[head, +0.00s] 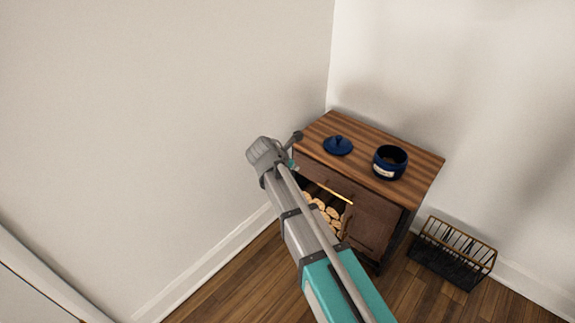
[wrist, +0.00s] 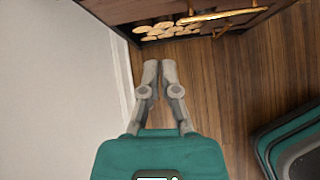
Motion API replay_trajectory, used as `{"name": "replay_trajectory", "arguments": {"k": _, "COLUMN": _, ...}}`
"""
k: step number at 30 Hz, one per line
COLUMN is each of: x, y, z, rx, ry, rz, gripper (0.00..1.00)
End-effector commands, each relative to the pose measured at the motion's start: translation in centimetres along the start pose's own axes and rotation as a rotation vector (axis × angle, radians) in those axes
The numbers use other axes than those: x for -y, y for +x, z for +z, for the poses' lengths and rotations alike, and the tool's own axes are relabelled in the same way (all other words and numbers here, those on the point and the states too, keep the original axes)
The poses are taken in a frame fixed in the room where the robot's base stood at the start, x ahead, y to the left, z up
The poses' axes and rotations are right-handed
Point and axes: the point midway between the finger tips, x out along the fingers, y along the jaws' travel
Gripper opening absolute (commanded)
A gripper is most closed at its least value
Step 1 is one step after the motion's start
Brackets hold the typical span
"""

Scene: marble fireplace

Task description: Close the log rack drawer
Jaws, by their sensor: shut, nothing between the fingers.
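The log rack is a wooden cabinet (head: 325,128) with a striped brown top and a dark brown front, in the corner of the room. Cut logs (head: 333,213) show in an opening low in its front. They also show at the top of the wrist view (wrist: 165,29). A gold bar handle (wrist: 222,15) runs across the front there. My arm covers part of the front in the head view, so I cannot tell how far the drawer stands out. My gripper (wrist: 159,64) is shut and empty, over the floor in front of the cabinet, its fingertips apart from it.
A dark blue pot (head: 389,168) and its blue lid (head: 338,146) stand on the cabinet top. A black and gold wire rack (head: 453,262) stands on the floor to the right. A pale wall (wrist: 60,80) is close on the left.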

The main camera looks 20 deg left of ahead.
Motion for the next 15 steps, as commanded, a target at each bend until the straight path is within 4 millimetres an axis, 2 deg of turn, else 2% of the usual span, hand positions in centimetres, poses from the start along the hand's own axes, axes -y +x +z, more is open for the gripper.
{"name": "replay_trajectory", "arguments": {"k": 8, "x": 8.1, "y": 3.0, "z": 3.0, "rx": -0.091, "ry": 0.397, "rz": -0.111, "gripper": 0.0}}
{"name": "replay_trajectory", "arguments": {"k": 15, "x": 16.5, "y": 5.3, "z": 5.1, "rx": -0.165, "ry": 0.85, "rz": -0.254, "gripper": 0.0}}
